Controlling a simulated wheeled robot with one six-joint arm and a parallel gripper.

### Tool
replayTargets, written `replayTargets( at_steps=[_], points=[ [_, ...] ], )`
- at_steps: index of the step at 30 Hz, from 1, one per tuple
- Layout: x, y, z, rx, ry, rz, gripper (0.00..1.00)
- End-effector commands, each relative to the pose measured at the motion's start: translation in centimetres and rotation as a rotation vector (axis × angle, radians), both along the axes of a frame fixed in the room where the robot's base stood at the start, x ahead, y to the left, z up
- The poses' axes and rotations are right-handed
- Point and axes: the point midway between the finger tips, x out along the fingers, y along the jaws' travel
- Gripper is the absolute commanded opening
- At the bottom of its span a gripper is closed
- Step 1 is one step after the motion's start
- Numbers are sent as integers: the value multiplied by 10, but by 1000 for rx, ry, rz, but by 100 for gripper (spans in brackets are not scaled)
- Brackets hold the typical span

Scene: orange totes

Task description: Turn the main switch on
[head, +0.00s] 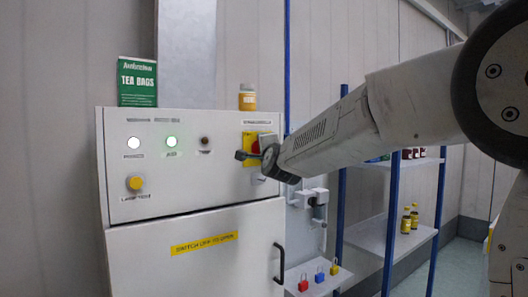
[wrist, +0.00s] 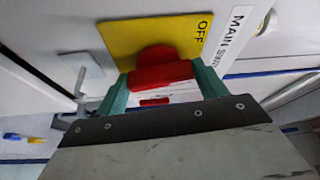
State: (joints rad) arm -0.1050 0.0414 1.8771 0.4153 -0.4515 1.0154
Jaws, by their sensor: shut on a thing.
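The main switch is a red rotary knob (wrist: 160,72) on a yellow plate marked OFF (wrist: 126,32), with a label beginning MAIN SW (wrist: 232,38) beside it. In the head view the yellow plate (head: 248,141) is at the upper right of the cabinet front, partly hidden by my wrist. My gripper (wrist: 163,84) has its two teal fingers on either side of the red knob, shut on it. In the head view only a bit of the teal fingers shows beside the plate. The pointing direction of the knob is hard to tell.
The grey cabinet (head: 200,275) has a lit white lamp (head: 133,143), a lit green lamp (head: 172,141), a yellow button (head: 135,183) and a black door handle (head: 280,262). Blue-post shelves (head: 390,215) are at right.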

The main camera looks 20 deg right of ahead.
Motion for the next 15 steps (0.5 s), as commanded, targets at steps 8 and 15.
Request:
replayTargets(
  at_steps=[8,15],
  points=[
    [0,0,-1,132,45,1,48],
    [0,0,-1,178,62,-1,48]
  ],
)
